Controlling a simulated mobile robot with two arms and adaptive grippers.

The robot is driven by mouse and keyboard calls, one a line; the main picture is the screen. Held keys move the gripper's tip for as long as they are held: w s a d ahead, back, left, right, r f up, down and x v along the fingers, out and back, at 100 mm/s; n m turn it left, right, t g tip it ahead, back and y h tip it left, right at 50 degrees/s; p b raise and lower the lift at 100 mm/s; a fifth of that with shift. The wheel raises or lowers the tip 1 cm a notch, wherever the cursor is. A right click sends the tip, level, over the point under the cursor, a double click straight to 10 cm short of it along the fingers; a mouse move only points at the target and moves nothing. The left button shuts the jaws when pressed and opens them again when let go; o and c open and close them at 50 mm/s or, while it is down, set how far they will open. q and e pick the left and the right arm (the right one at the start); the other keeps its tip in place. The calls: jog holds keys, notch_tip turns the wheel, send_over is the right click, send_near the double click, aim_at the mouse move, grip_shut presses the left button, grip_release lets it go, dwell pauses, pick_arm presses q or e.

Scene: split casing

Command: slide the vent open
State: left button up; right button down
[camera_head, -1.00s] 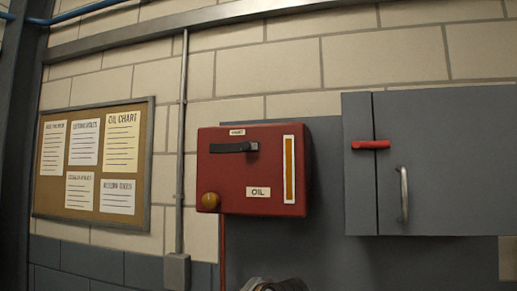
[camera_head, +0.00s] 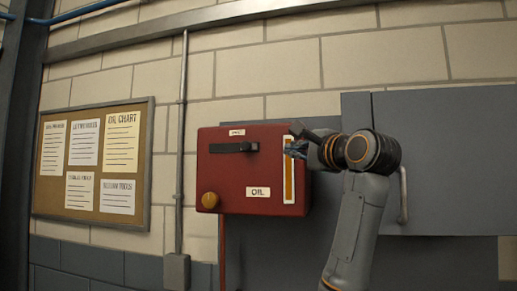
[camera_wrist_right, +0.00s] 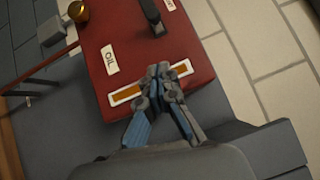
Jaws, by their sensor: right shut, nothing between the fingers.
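The red oil box (camera_head: 225,185) hangs on the wall, and it also shows in the right wrist view (camera_wrist_right: 115,65). The vent (camera_head: 234,147) is a black horizontal bar near its top left, under a small white label. The bar's near part shows at the top of the right wrist view (camera_wrist_right: 152,14). My right gripper (camera_head: 293,146) is shut and empty, in front of the box's right side by the amber sight strip (camera_head: 289,182). In the right wrist view the closed fingertips (camera_wrist_right: 157,72) overlap the strip; I cannot tell if they touch. My left gripper is not in view.
A yellow knob (camera_head: 209,201) sticks out at the box's lower left. A grey cabinet (camera_head: 455,150) with a metal handle (camera_head: 404,195) is to the right, partly behind my arm. A notice board (camera_head: 147,165) and a vertical conduit (camera_head: 182,120) are to the left.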

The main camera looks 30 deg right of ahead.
jog(key=shift+w, duration=0.2)
jog(key=p, duration=0.7)
send_near(254, 147)
jog(key=shift+w+d+r, duration=0.15)
jog(key=shift+w+d, duration=0.8)
jog(key=shift+w, duration=0.3)
jog(key=shift+w+a+r+p, duration=0.1)
jog(key=shift+w+a+p, duration=0.6)
jog(key=shift+w+a, duration=0.1)
jog(key=shift+w+a+p, duration=0.35)
jog(key=shift+w+a, duration=0.1)
jog(key=shift+d, duration=0.1)
